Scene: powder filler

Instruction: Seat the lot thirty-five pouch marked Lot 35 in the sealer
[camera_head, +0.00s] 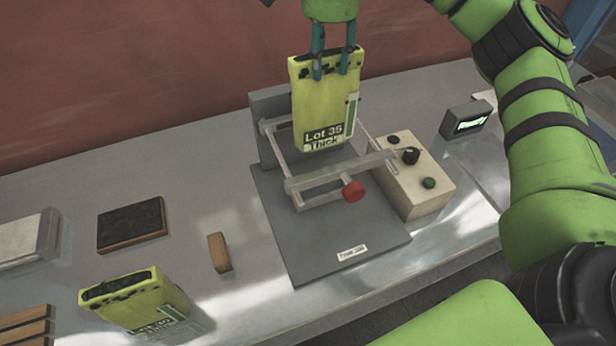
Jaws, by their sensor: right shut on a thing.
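A yellow pouch marked "Lot 35 Thick" (318,108) hangs upright over the sealer. My right gripper (334,70) is shut on its top edge. The sealer (333,235) is a grey base plate with a back plate, a metal frame with bars and a red knob (353,191). The pouch's lower edge appears above or within the frame, behind the front bar; I cannot tell whether it touches anything. My left gripper is not in view.
A beige control box (420,190) with knobs and a green button adjoins the sealer on the right. A small lit display (467,120) stands behind it. A dark wood-edged block (131,225), a small brown block (219,253) and a pale box (25,240) lie left.

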